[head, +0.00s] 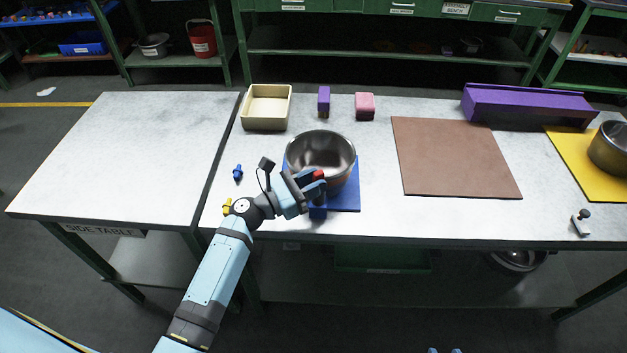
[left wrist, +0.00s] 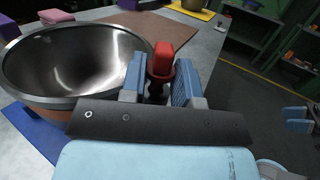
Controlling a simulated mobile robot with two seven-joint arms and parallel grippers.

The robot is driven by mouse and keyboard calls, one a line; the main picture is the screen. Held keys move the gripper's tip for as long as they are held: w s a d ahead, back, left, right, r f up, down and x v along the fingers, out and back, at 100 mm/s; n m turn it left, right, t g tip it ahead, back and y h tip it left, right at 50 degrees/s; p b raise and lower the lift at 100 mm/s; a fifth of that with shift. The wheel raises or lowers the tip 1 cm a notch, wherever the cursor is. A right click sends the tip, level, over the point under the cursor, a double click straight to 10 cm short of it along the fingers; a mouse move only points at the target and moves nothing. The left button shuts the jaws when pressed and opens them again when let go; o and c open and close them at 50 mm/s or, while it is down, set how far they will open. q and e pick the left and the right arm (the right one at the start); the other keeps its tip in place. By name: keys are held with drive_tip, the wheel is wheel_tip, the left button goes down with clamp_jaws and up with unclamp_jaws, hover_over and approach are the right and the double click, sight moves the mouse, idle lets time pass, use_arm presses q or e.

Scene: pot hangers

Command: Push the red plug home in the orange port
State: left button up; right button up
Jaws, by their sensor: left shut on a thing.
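The red plug (head: 319,175) is between the fingers of my left gripper (head: 312,182), which is shut on it. In the left wrist view the plug's red top (left wrist: 162,59) stands up between the two blue fingers, with a dark round part below it. The gripper is low at the near right side of a steel pot (head: 320,150), above the front of a blue mat (head: 347,203). I cannot make out the orange port in either view. Two blue fingertips of my right gripper (head: 445,350) show apart at the bottom edge.
A blue plug (head: 238,173) and a small yellow piece (head: 227,206) lie left of the pot. A cream bin (head: 266,107), purple block (head: 323,100) and pink block (head: 365,106) stand behind. A brown mat (head: 455,158) is right; the table front there is mostly clear.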

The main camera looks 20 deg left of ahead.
drive_tip(key=shift+r+p, duration=0.5)
drive_tip(key=shift+p, duration=0.15)
idle(2.3)
drive_tip(key=shift+r, duration=0.15)
drive_tip(key=shift+r+p, duration=0.55)
drive_tip(key=shift+p, duration=0.05)
idle(3.8)
drive_tip(key=shift+f, duration=0.25)
drive_tip(key=shift+r, duration=0.1)
